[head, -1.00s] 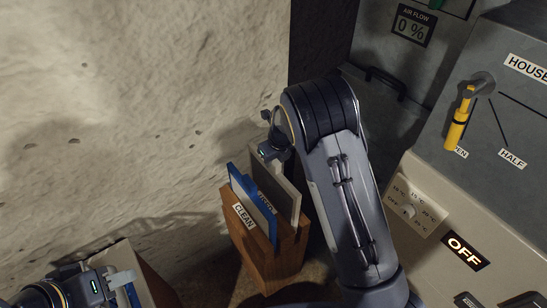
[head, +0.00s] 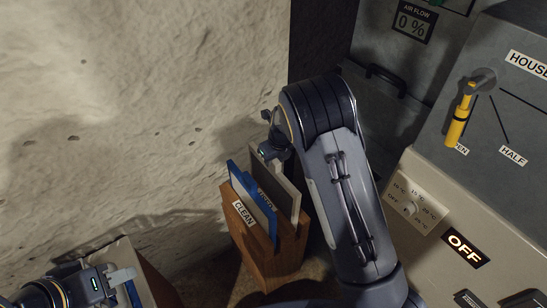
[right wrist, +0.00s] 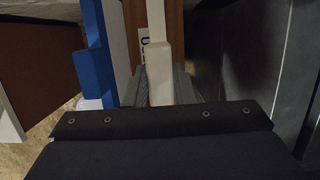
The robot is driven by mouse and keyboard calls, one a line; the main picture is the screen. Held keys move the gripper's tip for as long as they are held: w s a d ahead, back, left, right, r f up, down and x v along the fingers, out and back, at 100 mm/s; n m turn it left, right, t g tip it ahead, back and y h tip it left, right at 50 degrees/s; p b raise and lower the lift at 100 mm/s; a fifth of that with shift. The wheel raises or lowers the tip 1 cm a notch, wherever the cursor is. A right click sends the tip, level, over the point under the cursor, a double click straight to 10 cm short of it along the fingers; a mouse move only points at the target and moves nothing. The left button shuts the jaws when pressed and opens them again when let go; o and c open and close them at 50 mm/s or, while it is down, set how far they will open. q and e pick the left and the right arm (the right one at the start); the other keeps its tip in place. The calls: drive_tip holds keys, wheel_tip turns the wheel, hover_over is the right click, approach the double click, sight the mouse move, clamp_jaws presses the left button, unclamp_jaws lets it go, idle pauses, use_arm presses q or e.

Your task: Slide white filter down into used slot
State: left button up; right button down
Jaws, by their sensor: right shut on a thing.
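The white filter (head: 289,196) stands on edge in the back part of a wooden holder (head: 268,262), its lower part hidden by the wood. My right gripper (head: 273,150) is at its top edge. In the right wrist view the filter's pale edge (right wrist: 157,62) runs between the fingers, which are shut on it. A label that seems to read USED (head: 266,201) is partly covered. How deep the filter sits in the slot cannot be told. My left gripper (head: 122,276) is at the lower left, away from the holder; its jaw opening is unclear.
Blue panels (head: 240,185) stand beside the white filter, behind the CLEAN label (head: 244,213). A rough pale wall (head: 130,90) is at left. A grey cabinet (head: 480,110) with a yellow lever (head: 458,122) is close on the right. Another box (head: 150,280) is beside my left gripper.

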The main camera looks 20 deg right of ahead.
idle(0.4)
drive_tip(key=shift+f+b, duration=0.85)
drive_tip(key=shift+f, duration=0.8)
drive_tip(key=c, duration=1.1)
unclamp_jaws()
drive_tip(key=shift+r, duration=0.15)
